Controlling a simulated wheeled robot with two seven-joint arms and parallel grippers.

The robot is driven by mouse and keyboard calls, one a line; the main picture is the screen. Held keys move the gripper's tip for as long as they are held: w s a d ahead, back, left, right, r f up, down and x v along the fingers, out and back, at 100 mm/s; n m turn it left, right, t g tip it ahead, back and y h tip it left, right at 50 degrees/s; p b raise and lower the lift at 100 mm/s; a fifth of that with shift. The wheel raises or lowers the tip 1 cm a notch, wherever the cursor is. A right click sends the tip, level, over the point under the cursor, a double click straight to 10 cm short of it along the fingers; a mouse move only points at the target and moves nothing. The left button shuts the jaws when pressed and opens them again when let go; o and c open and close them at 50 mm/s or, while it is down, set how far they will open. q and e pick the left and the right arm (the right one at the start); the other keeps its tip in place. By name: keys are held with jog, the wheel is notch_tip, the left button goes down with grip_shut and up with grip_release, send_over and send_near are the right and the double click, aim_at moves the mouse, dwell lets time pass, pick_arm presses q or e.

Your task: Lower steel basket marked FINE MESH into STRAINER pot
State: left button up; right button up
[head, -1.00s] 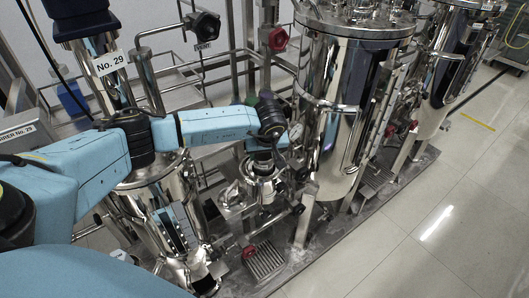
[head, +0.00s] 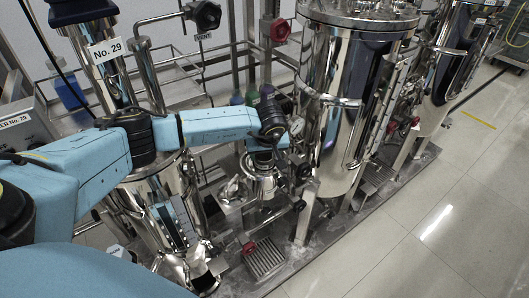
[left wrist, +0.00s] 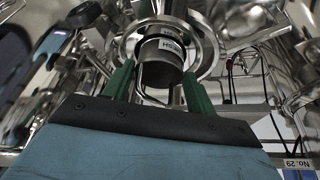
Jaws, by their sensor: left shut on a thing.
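The steel basket (left wrist: 168,55) is a dark metal cylinder with a white label, seen upside down and only partly readable, and a wire handle. In the left wrist view it hangs between the green fingers of my left gripper (left wrist: 157,80), which is shut on its handle. A round steel pot rim (left wrist: 207,48) shows around the basket in that view; how deep the basket sits is hard to tell. In the head view, my left gripper (head: 266,152) is right above the small steel pot (head: 262,188), and hides most of the basket. My right gripper is not in view.
A tall polished tank (head: 345,110) stands close to the right of the gripper. Pipes, a vent valve (head: 204,14) and a red handwheel (head: 280,29) rise behind. A steel column (head: 165,205) stands to the left. The tiled floor (head: 450,190) at right is clear.

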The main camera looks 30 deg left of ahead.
aim_at(261, 160)
pick_arm(q)
jog(key=shift+s+a+f+b, duration=0.15)
jog(key=shift+f+b, duration=0.3)
jog(key=shift+f, duration=0.25)
jog(key=shift+s+f+b, duration=0.1)
jog(key=shift+f+b, duration=0.35)
jog(key=shift+f, duration=0.25)
jog(key=o, duration=1.3)
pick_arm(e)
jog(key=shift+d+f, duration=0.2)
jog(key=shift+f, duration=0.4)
pick_arm(q)
jog(key=shift+o, duration=0.2)
jog(key=shift+s+a+f, duration=0.1)
jog(key=shift+s+a, duration=0.1)
jog(key=shift+a, duration=0.1)
jog(key=shift+w+d+r+p, duration=0.1)
jog(key=shift+d+r+p, duration=0.05)
jog(key=shift+r+p, duration=0.45)
jog(key=d+p+v, duration=0.1)
jog(key=p+v, duration=0.5)
jog(key=v, duration=0.2)
jog(key=shift+w+r, duration=0.3)
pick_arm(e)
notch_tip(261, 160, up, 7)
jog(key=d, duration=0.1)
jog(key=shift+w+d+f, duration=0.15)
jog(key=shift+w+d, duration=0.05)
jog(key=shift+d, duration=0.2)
